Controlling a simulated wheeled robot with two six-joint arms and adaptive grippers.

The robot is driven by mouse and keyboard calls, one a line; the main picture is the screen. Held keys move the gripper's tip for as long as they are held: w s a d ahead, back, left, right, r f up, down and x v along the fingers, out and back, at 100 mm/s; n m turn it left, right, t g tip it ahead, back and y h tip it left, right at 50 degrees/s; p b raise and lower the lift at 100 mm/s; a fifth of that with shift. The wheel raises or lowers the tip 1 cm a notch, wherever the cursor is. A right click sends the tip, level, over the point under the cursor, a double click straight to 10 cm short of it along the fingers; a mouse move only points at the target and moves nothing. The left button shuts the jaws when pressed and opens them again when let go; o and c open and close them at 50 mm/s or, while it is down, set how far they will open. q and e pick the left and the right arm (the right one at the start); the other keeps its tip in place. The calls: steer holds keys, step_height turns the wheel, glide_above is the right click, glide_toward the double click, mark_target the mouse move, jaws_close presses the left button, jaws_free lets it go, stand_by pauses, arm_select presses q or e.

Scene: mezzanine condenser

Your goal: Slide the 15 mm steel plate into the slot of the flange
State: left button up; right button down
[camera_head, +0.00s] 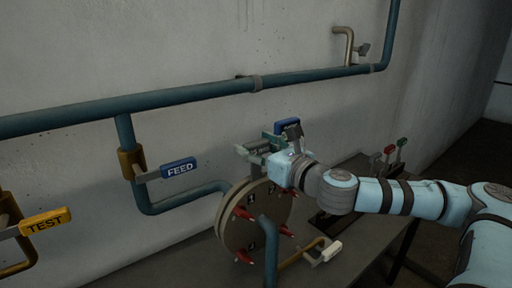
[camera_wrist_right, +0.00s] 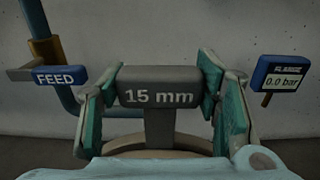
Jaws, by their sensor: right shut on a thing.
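The 15 mm steel plate (camera_wrist_right: 158,97) shows in the right wrist view as a grey tab marked "15 mm" with a narrower stem running down from it. My right gripper (camera_wrist_right: 162,80) is shut on the tab, with green-padded fingers on both sides. In the head view my right gripper (camera_head: 258,147) is at the top of the round flange (camera_head: 234,222), which has red bolts around it. The plate is mostly hidden there by the gripper. The slot is hidden, so I cannot tell how far the plate is in it. My left gripper is not in view.
A blue FEED handle (camera_head: 178,168) and a yellow TEST handle (camera_head: 47,221) are on the pipework at left. A blue gauge sign (camera_wrist_right: 284,76) reads 0.0 bar. Red and green levers (camera_head: 396,149) stand at right.

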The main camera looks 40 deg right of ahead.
mark_target(257, 166)
steer(key=shift+f+b, duration=2.3)
steer(key=shift+f, duration=0.25)
steer(key=shift+c, duration=2.3)
jaws_free()
steer(key=shift+r, duration=0.1)
step_height(257, 166, up, 10)
steer(key=shift+a, duration=0.1)
